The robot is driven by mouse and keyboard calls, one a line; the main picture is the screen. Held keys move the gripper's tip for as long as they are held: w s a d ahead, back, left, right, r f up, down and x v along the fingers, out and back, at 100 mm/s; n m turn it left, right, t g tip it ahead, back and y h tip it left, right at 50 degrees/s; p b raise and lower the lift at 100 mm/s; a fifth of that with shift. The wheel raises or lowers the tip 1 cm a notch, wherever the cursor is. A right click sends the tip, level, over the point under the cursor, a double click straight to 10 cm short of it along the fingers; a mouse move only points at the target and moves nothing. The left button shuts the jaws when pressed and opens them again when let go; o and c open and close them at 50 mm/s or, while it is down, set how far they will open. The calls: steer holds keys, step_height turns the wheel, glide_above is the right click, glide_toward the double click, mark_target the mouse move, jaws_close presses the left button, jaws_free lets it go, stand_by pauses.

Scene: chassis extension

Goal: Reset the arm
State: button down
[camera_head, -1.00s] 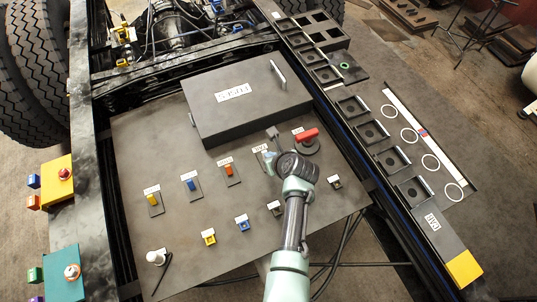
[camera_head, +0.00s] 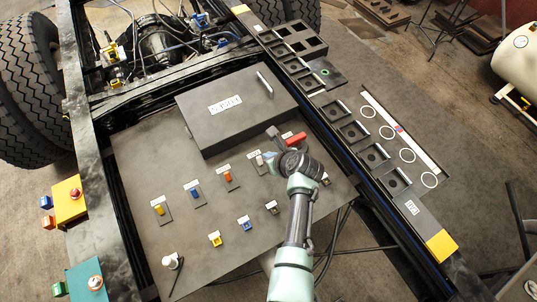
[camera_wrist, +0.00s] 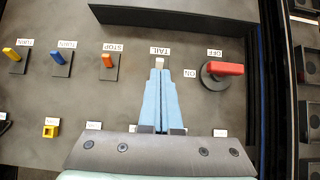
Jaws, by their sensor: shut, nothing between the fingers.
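My arm shows in the head view, reaching over the grey switch panel (camera_head: 140,240) from the lower right. My gripper (camera_wrist: 159,72) has pale blue fingers, which lie together with nothing between them. In the wrist view the fingertips point at the small pale switch marked TAIL (camera_wrist: 159,62) and overlap its lower part. I cannot tell whether they touch it. In the head view the wrist hides most of the fingers.
A red rotary switch (camera_wrist: 224,69) stands right of the fingers. An orange STOP switch (camera_wrist: 107,61), blue switch (camera_wrist: 58,57) and yellow switch (camera_wrist: 11,54) stand left. The raised FUSES box (camera_head: 237,110) lies behind. A slotted rail (camera_head: 375,155) runs along the right.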

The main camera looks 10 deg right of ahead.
stand_by(0.4)
steer(key=w+d+r+n+t+h+b, duration=0.1)
steer(key=w+r+n+t+b, duration=0.1)
steer(key=w+r+n, duration=0.5)
steer(key=w+r+n+t+h+b, duration=0.1)
steer(key=w+r+n+t+b, duration=0.15)
steer(key=r, duration=0.85)
step_height(320, 180, up, 18)
steer(key=a+r+n+t+b, duration=0.1)
steer(key=a+n+t+b, duration=0.15)
steer(key=n+t, duration=0.4)
steer(key=s+a+r+n+t+b, duration=0.1)
steer(key=s+a+r+n+t, duration=0.1)
steer(key=s+r+n, duration=0.45)
steer(key=s+a+r+n+t+b, duration=0.1)
steer(key=s+a+r+n+t, duration=0.15)
steer(key=r, duration=0.65)
steer(key=s+a+r+n+t+b, duration=0.1)
steer(key=s+a+r+n+t, duration=0.1)
steer(key=s+r+n+t, duration=0.2)
steer(key=s+r+n, duration=0.3)
steer(key=s+r, duration=0.4)
steer(key=s, duration=0.4)
steer(key=shift+s+a+r, duration=0.15)
steer(key=shift+s+a, duration=0.05)
steer(key=shift+a, duration=0.1)
